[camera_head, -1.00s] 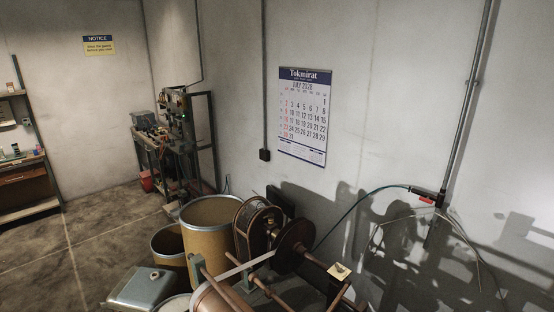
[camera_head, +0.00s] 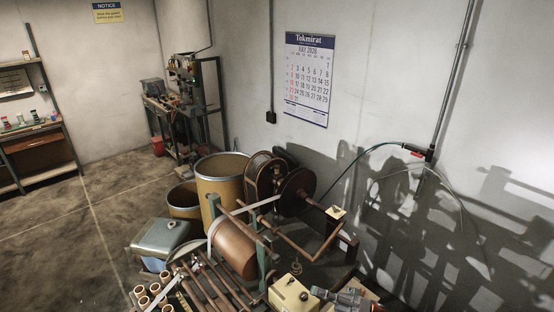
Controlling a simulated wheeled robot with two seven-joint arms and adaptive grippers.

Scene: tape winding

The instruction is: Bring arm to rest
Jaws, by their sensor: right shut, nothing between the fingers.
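My right gripper (camera_head: 318,292) is at the bottom edge, just right of a cream box (camera_head: 290,296) in the picture. Its grey fingers point left and are shut with nothing held. The rest of that arm is cut off by the frame. My left gripper is out of view. The winding machine stands behind, with a brown roller (camera_head: 234,250), a dark round disc (camera_head: 298,192) and a pale tape (camera_head: 258,206) running between them.
Two drums (camera_head: 221,180) stand left of the machine. Brown bars (camera_head: 207,283) and several short tubes (camera_head: 150,296) lie at the lower front. A grey box (camera_head: 160,237) sits on the left. The floor (camera_head: 70,245) at far left is clear.

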